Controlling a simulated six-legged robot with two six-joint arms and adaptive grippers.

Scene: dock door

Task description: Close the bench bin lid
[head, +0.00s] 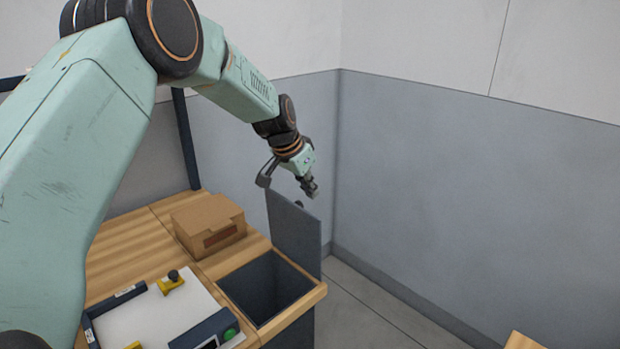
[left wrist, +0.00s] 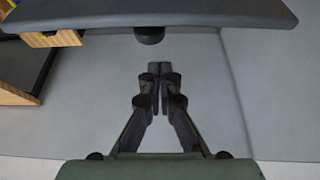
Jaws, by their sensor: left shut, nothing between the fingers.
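The bench bin (head: 262,280) is open, a dark square well set in the wooden bench. Its grey lid (head: 294,238) stands upright along the bin's far right edge. My left gripper (head: 313,190) is shut and empty, just past the lid's top edge on the side away from the bin. In the left wrist view the lid (left wrist: 200,12) crosses the top with a dark round knob (left wrist: 150,36) below it. The shut fingertips (left wrist: 158,70) point towards the lid, with a gap showing below the knob. My right gripper is not in view.
A cardboard box (head: 208,223) sits on the bench (head: 130,245) behind the bin. A white panel (head: 160,315) with yellow parts and a green button lies left of the bin. Grey walls (head: 450,170) meet in a corner beyond the lid.

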